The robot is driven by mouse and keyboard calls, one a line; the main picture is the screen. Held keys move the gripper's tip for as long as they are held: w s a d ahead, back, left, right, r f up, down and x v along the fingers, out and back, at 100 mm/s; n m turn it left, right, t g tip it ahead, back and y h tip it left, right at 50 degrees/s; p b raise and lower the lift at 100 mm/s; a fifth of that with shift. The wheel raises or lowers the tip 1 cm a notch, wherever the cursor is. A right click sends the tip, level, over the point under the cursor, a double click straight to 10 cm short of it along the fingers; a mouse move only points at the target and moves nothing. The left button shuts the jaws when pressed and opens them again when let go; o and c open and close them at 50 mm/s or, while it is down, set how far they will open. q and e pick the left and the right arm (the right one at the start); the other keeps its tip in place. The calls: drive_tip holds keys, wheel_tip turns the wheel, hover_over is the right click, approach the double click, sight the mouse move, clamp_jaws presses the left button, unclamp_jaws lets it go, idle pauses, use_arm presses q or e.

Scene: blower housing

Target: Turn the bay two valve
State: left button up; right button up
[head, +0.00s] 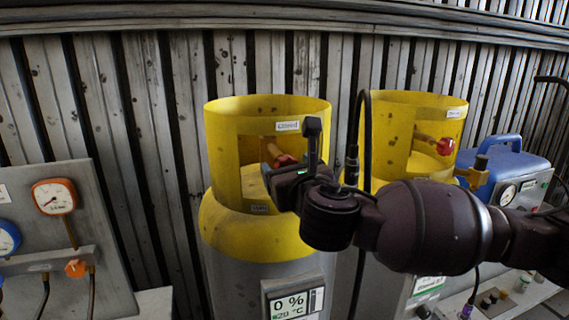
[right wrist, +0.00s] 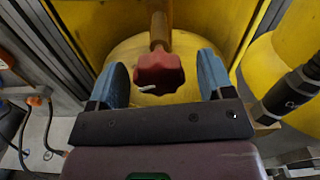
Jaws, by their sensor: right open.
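Two gas cylinders with yellow collars stand side by side. The left cylinder (head: 255,235) has a valve with a red knob (head: 284,160) inside its collar, partly hidden by my arm. My right gripper (head: 275,177) is at that collar's opening. In the right wrist view, the red knob (right wrist: 159,74) sits between the two blue fingers of my open gripper (right wrist: 164,80), with gaps on both sides. The right cylinder (head: 415,105) has its own red knob (head: 445,146). I cannot tell from the small labels which bay is which. My left gripper is out of view.
A gauge panel (head: 105,235) with hoses is at the left. A black hose (head: 362,115) rises between the cylinders. A blue-topped unit (head: 505,165) with a gauge stands at the right. A display (head: 292,302) reading 0 % is on the left cylinder's front. A ribbed wall is behind.

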drive_tip(key=shift+x, duration=1.1)
drive_tip(key=c, duration=0.9)
